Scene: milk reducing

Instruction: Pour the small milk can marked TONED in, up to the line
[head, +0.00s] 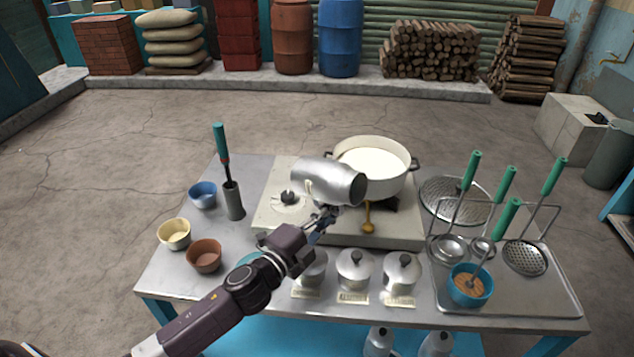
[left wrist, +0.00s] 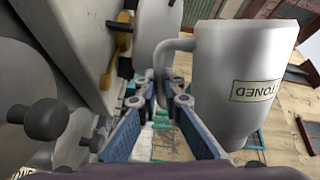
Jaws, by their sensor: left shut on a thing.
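My left gripper (head: 327,216) is shut on the handle of a silver milk can (head: 322,178), held above the stove. In the left wrist view the fingers (left wrist: 166,98) close around the handle, and the can (left wrist: 225,75) bears the label TONED. White milk (head: 374,161) shows in the pot. No stream is visible, and I cannot make out a line. My right gripper is not in view.
Lidded cans (head: 355,268) line the front edge. Bowls (head: 204,256) and a holder (head: 234,203) stand left; a tray with ladles (head: 540,290) and a blue cup (head: 468,290) stand right.

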